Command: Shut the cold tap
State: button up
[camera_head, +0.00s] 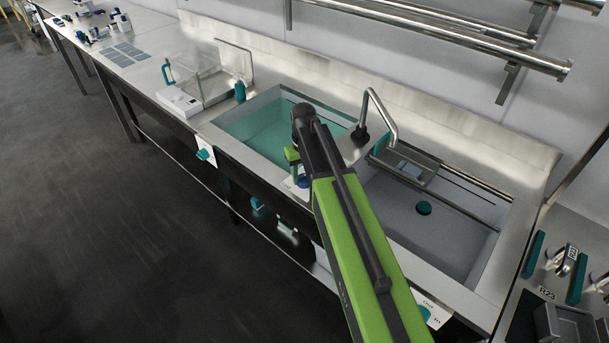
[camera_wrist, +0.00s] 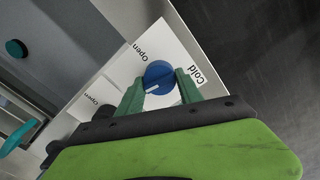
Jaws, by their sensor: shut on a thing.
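The cold tap is a round blue knob (camera_wrist: 158,76) with a white pointer line, on a white plate (camera_wrist: 172,45) marked "Open" and "Cold" in the wrist view. The pointer aims toward the lower left, away from the "Open" mark. My gripper (camera_wrist: 160,86) is shut on the knob, with one green finger on each side. In the head view the blue knob (camera_head: 303,181) shows just left of my arm, at the front edge of the sink counter. My gripper (camera_head: 295,168) there is partly hidden by my arm.
A second white plate (camera_wrist: 95,103) marked "Open" lies beside the cold plate; its knob is hidden. A water-filled basin (camera_head: 258,118) and an empty-looking basin (camera_head: 400,225) flank the bent spout (camera_head: 380,115). A clear box (camera_head: 205,80) stands left. The floor (camera_head: 110,220) in front is clear.

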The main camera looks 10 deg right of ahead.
aim_at(304, 175)
jog(key=shift+n, duration=1.1)
jog(key=o, duration=1.4)
jog(key=shift+c, duration=0.2)
notch_tip(304, 175, up, 17)
jog(key=p, duration=1.7)
jog(key=shift+r, duration=0.2)
jog(key=shift+f, duration=0.15)
